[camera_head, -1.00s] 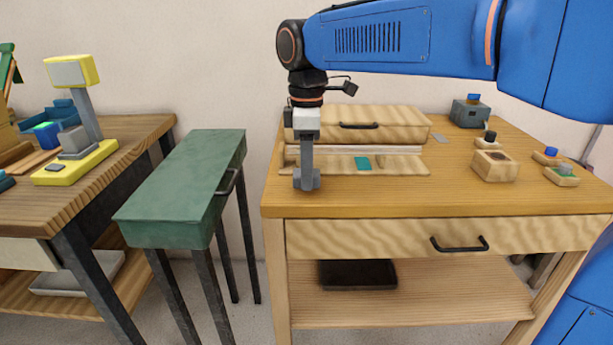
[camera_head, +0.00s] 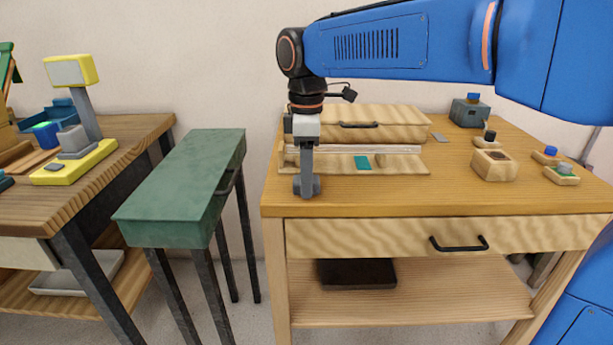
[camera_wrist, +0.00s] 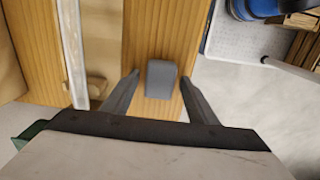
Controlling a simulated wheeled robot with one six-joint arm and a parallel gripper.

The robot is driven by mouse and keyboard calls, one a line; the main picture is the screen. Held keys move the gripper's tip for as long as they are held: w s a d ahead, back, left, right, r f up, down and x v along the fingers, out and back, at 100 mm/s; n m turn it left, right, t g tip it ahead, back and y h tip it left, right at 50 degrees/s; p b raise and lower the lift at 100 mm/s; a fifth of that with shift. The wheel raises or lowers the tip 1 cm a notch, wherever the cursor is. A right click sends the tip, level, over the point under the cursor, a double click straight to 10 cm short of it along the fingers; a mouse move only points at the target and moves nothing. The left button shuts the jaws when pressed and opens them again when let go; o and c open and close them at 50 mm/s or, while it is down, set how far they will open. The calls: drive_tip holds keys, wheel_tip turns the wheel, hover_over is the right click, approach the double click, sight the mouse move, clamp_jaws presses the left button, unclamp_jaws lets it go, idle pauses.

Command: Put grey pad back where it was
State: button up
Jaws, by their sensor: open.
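A grey block with rounded corners (camera_wrist: 162,78) shows between my two fingers in the wrist view, over the wooden tabletop. The fingers of my gripper (camera_wrist: 160,76) are spread, with a visible gap on both sides of the block. In the head view my gripper (camera_head: 307,186) points down at the front left of the workbench, and the block is hard to tell from the grey fingers. A thin flat grey square (camera_head: 439,137) lies on the bench right of the wooden chest. I cannot tell for sure which of these is the grey pad.
A green cabinet (camera_head: 185,190) stands left of the bench, across a gap.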

wheel_tip(320, 180, up, 12)
drive_tip(key=s+d+f+m+t, duration=0.1)
drive_tip(key=s+d+f+m, duration=0.35)
drive_tip(key=d, duration=0.45)
drive_tip(key=s+d+f+m+t, duration=0.1)
drive_tip(key=s+d+f+m, duration=0.35)
drive_tip(key=d, duration=0.35)
drive_tip(key=s+d+f+m+t, duration=0.1)
drive_tip(key=s+d+f+m, duration=0.3)
drive_tip(key=f, duration=0.4)
drive_tip(key=s+d+f+m+t, duration=0.1)
drive_tip(key=s+d+f+m, duration=0.3)
drive_tip(key=s+d+f, duration=0.2)
wheel_tip(320, 180, down, 2)
drive_tip(key=shift+s+f+m+t, duration=0.1)
drive_tip(key=shift+s+m+t, duration=0.25)
drive_tip(key=shift+s, duration=0.5)
